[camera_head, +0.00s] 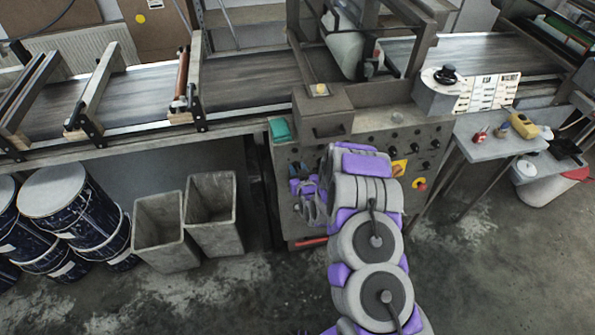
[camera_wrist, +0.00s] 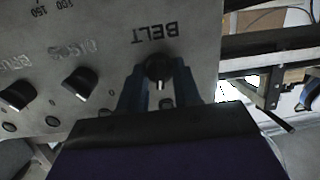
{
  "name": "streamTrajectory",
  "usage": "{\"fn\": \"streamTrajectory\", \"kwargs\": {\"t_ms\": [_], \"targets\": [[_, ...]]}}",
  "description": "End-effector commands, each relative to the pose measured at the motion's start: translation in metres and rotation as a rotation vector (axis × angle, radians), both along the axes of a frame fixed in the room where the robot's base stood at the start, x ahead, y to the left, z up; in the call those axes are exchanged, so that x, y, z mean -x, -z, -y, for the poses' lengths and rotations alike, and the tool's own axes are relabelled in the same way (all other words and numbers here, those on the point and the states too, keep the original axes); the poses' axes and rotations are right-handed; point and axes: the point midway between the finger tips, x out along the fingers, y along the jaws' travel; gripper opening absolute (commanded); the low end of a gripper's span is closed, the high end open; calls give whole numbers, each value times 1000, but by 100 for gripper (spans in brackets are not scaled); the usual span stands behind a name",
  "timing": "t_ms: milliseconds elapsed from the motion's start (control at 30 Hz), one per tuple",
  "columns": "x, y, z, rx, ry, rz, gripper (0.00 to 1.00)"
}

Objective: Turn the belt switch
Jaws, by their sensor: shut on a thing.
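The belt switch (camera_wrist: 158,70) is a round black knob with a pale pointer mark, under the upside-down label BELT on a grey control panel (camera_wrist: 105,30). My gripper (camera_wrist: 156,88) has a dark blue finger on each side of this knob and is shut on it. In the head view my gripper (camera_head: 308,200) is at the lower left of the panel (camera_head: 375,150), and my arm hides part of the panel. The knob itself is hidden there.
Two other black knobs (camera_wrist: 79,84) (camera_wrist: 18,94) sit left of the belt switch in the wrist view. Two grey bins (camera_head: 212,213) (camera_head: 165,232) and several dark drums (camera_head: 75,215) stand at left.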

Motion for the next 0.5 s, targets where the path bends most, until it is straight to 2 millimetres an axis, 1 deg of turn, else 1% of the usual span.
{"fn": "streamTrajectory", "kwargs": {"t_ms": [33,300,500], "targets": [[3,6,-1,-32,2,-21,2],[3,6,0,-204,36,-72,2],[3,6,1,-280,52,-94,2]]}}
